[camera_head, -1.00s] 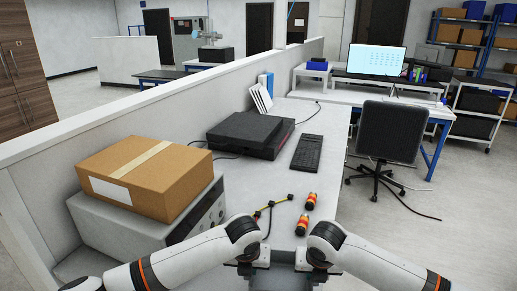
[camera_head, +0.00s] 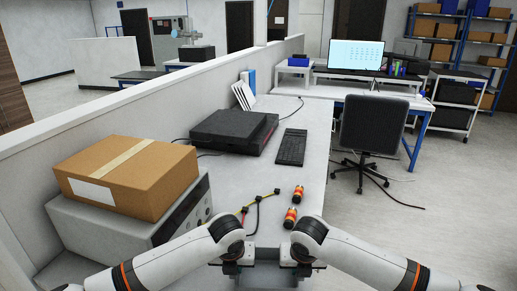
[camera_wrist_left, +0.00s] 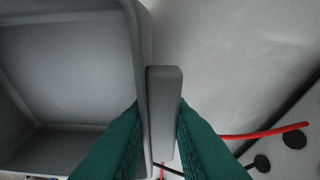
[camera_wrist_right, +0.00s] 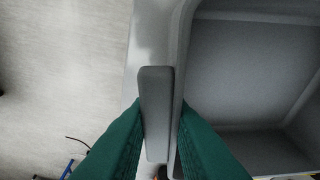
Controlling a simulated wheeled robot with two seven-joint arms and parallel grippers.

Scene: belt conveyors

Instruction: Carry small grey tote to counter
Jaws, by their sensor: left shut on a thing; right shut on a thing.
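The small grey tote shows in the left wrist view (camera_wrist_left: 70,65) and the right wrist view (camera_wrist_right: 250,75), where its inside looks empty. My left gripper (camera_wrist_left: 160,115) is shut on the tote's rim and handle on one side. My right gripper (camera_wrist_right: 160,115) is shut on the opposite rim and handle. In the head view both grippers, left (camera_head: 232,268) and right (camera_head: 303,268), are side by side at the bottom, and most of the tote is cut off or hidden. The pale grey counter (camera_head: 245,178) stretches away ahead of them.
On the counter are a cardboard box (camera_head: 128,176) on a grey case (camera_head: 125,228), a black device (camera_head: 228,130), a keyboard (camera_head: 291,147), orange-black cylinders (camera_head: 291,218) and cables. A low wall (camera_head: 150,105) edges the left. An office chair (camera_head: 372,130) stands right.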

